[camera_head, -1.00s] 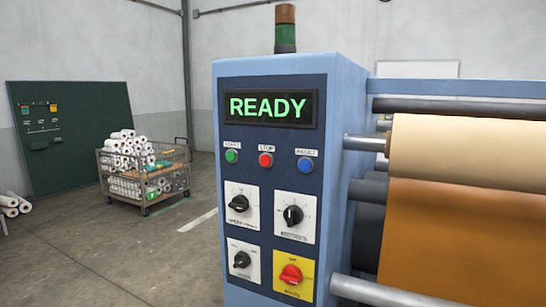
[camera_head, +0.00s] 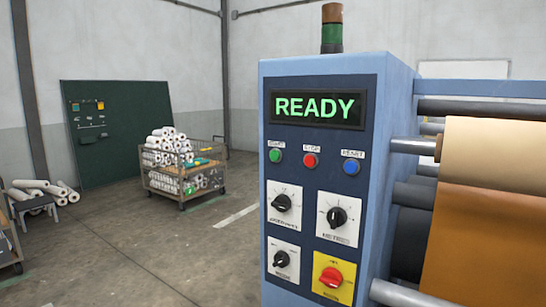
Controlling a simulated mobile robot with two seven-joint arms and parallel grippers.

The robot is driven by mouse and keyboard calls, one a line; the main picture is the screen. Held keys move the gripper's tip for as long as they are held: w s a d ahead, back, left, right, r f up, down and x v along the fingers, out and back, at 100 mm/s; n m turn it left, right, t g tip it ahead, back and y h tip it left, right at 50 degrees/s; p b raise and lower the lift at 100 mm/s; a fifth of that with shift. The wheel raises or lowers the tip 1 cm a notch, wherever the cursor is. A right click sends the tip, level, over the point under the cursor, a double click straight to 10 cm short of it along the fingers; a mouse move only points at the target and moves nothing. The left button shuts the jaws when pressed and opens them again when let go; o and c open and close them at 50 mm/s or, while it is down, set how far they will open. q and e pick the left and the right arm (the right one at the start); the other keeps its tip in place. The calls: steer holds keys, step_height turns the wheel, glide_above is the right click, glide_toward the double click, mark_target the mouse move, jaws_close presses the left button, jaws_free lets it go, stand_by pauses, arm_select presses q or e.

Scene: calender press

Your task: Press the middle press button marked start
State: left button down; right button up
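A blue press control cabinet (camera_head: 390,100) stands right of centre in the head view. Its display (camera_head: 317,108) reads READY in green. Below it is a row of three round buttons. The green button (camera_head: 275,155) at the left has a label that reads START. The red button (camera_head: 310,160) is in the middle, and its label appears to read STOP. The blue button (camera_head: 351,167) at the right has a label that appears to read RESET. Neither of my grippers is in view.
Below the buttons are black rotary knobs and a red rotary switch (camera_head: 331,277) on a yellow plate. Rollers with tan sheet (camera_head: 490,165) extend right of the cabinet. A wire cart of white rolls (camera_head: 180,170) stands at the left. The floor before it is open.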

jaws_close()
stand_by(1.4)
